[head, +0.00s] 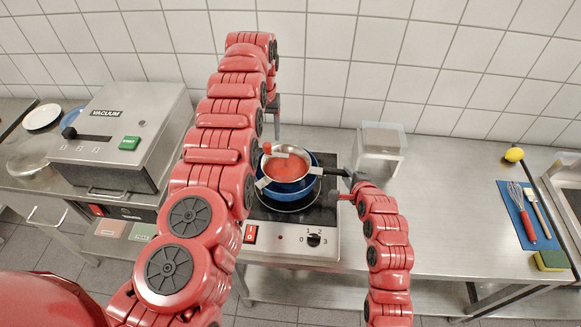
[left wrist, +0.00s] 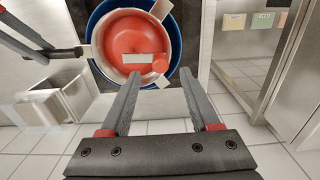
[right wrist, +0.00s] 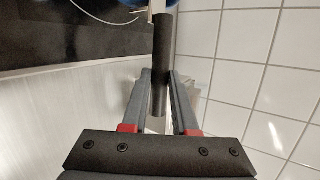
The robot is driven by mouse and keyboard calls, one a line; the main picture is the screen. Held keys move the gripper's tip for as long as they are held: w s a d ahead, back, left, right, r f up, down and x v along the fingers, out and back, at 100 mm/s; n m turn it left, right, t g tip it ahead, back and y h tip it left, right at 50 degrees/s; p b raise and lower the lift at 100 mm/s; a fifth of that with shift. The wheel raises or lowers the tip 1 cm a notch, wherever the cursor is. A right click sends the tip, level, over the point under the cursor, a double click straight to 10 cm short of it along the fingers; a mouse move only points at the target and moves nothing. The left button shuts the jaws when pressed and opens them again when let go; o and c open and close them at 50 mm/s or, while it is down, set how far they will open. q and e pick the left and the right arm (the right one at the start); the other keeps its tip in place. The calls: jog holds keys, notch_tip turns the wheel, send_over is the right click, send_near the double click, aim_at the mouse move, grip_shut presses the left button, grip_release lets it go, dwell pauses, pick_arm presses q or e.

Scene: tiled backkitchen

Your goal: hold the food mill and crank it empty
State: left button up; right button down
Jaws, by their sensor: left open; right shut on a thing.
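The food mill (head: 291,171), a pale bowl full of red sauce, sits over a blue pot (head: 290,188) on the hotplate. My right gripper (head: 346,182) is shut on its dark handle, which stands between the fingers in the right wrist view (right wrist: 162,60). The crank bar (left wrist: 138,59) with its red knob (left wrist: 160,64) lies above the sauce; the knob also shows in the head view (head: 267,147). My left gripper (left wrist: 160,74) is open, its fingertips either side of the knob's line; I cannot tell its height above the knob. My left arm hides part of the head view.
A vacuum machine (head: 115,135) stands left of the hotplate (head: 285,240). A clear container (head: 380,148) stands behind right. A blue mat (head: 528,215) with a whisk, a lemon (head: 514,155) and a sponge (head: 551,261) are at far right. The steel counter between is clear.

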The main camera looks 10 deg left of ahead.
aim_at(267, 144)
pick_arm(q)
jog(key=shift+f, duration=2.1)
grip_shut()
